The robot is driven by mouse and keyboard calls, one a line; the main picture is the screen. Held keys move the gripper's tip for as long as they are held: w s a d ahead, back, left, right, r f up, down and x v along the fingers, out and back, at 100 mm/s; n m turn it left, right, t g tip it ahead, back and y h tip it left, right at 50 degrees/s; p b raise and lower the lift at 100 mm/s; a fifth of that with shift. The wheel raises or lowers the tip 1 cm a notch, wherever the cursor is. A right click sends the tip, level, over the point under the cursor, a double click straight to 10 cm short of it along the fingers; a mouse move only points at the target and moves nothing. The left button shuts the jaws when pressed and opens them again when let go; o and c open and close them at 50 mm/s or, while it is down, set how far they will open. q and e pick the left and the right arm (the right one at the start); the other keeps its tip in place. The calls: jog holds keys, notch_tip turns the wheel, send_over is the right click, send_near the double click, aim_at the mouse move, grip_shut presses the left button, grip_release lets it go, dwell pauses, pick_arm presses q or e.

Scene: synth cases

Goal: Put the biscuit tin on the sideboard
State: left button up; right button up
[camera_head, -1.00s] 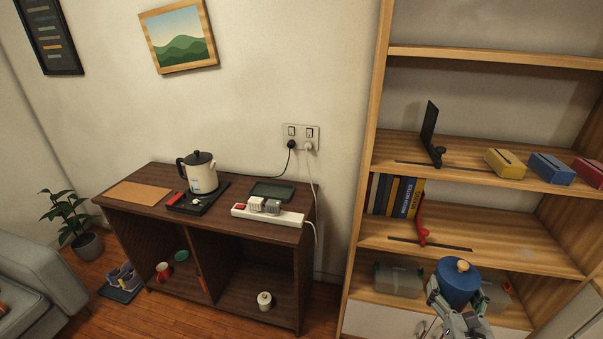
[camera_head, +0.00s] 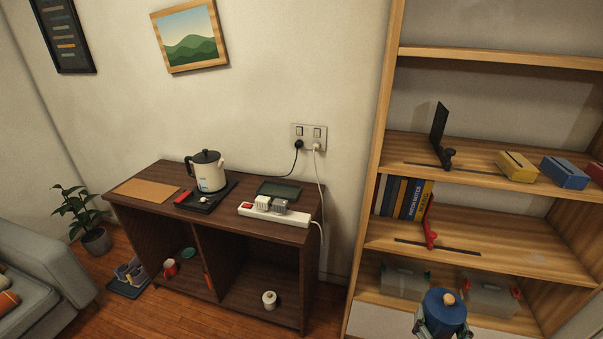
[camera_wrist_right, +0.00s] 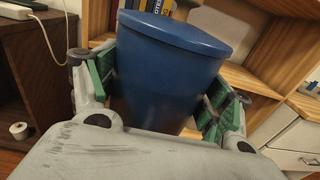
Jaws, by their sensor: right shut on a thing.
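The biscuit tin is a blue canister (camera_head: 443,306) with a pale wooden knob, near the bottom right of the head view, in front of the shelf unit. My right gripper (camera_head: 443,325) is shut on it, a finger on each side. In the right wrist view the tin (camera_wrist_right: 172,60) stands between the green pads of the gripper (camera_wrist_right: 160,95), which hide part of its sides. The sideboard (camera_head: 215,216) is the dark brown cabinet at the left, apart from the tin. My left gripper is not in view.
On the sideboard are a brown mat (camera_head: 147,189), a kettle (camera_head: 207,172) on a black tray, a dark green tray (camera_head: 279,190) and a white power strip (camera_head: 272,216) with plugs. The shelf unit (camera_head: 377,140) holds books, coloured boxes and grey bins.

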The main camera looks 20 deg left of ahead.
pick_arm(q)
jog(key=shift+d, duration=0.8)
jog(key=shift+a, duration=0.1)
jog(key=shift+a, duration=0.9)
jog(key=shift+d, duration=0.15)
